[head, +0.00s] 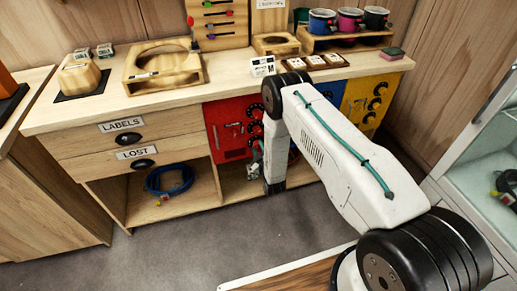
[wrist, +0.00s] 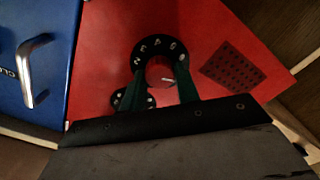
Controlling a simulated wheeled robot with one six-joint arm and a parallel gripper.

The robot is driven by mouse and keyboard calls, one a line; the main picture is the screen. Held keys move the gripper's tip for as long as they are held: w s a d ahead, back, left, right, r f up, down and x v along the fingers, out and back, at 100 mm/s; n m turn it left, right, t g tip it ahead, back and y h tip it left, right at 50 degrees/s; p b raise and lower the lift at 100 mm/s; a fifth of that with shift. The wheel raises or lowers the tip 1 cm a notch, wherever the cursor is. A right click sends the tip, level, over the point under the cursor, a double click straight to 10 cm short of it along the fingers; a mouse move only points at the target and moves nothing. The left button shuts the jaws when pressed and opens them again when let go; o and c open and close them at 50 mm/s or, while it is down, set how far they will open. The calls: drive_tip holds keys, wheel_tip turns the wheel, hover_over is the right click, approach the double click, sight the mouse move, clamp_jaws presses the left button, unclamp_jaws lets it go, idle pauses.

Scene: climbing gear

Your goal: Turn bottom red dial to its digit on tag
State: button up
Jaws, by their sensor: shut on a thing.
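The red locker door (head: 224,125) is under the counter, with black dials (head: 255,113) in a column near its right edge. In the wrist view the red door (wrist: 105,50) fills the middle. My gripper (wrist: 162,80) is shut on the red middle of a black dial (wrist: 158,48), with one green finger on each side. White marks run round this dial's ring; I cannot read them surely. A second black dial (wrist: 120,98) is partly hidden behind the left finger. In the head view my arm covers most of the gripper. A white card (head: 262,66) stands on the counter, its writing too small to read.
A blue door (wrist: 35,50) with a metal handle (wrist: 35,70) adjoins the red door. A yellow door (head: 362,98) with black dials stands further right. A blue coil (head: 170,180) lies on the lower shelf.

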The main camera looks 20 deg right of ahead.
idle(0.4)
drive_tip(key=o, duration=1)
drive_tip(key=shift+c, duration=0.2)
drive_tip(key=s, duration=0.7)
drive_tip(key=shift+s, duration=0.4)
